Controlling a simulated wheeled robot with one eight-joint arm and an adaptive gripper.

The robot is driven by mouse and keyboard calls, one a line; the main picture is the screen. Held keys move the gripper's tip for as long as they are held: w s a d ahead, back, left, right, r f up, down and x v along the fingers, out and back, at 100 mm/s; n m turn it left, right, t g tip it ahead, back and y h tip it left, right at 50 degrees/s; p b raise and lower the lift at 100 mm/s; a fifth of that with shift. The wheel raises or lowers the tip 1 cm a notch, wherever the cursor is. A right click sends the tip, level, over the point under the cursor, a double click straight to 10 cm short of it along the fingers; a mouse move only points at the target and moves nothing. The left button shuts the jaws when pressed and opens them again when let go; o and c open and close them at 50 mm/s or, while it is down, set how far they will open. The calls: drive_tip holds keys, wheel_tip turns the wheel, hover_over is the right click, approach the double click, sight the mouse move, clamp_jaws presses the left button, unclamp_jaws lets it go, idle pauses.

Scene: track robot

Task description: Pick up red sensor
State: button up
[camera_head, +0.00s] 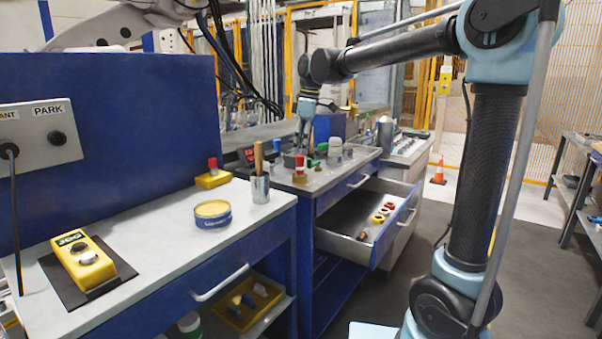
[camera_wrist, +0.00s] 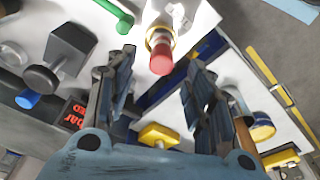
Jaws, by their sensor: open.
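A red sensor (camera_head: 299,161), a small upright cylinder with a red top and a brass-coloured band, stands near the front edge of the middle grey worktop. In the wrist view the red-tipped cylinder with its brass ring (camera_wrist: 161,42) appears at the upper middle, between the fingertips in the picture. My gripper (camera_head: 301,142) hangs pointing down over the worktop, behind the sensor in the head view. In the wrist view my gripper (camera_wrist: 160,66) has its two fingers spread apart with nothing clamped between them. I cannot tell the exact height gap to the sensor.
A green part (camera_wrist: 112,12) and a dark knobbed block (camera_wrist: 62,58) lie close by. A metal cup with a wooden handle (camera_head: 260,184), a blue-yellow tin (camera_head: 212,214) and a red-topped yellow block (camera_head: 213,180) stand on the nearer bench. An open drawer (camera_head: 345,240) juts out below.

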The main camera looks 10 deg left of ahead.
sight(300, 157)
drive_tip(key=shift+a+f, duration=0.15)
drive_tip(key=shift+f, duration=1)
drive_tip(key=shift+a+f, duration=0.15)
drive_tip(key=shift+f, duration=1)
drive_tip(key=shift+c, duration=0.5)
clamp_jaws()
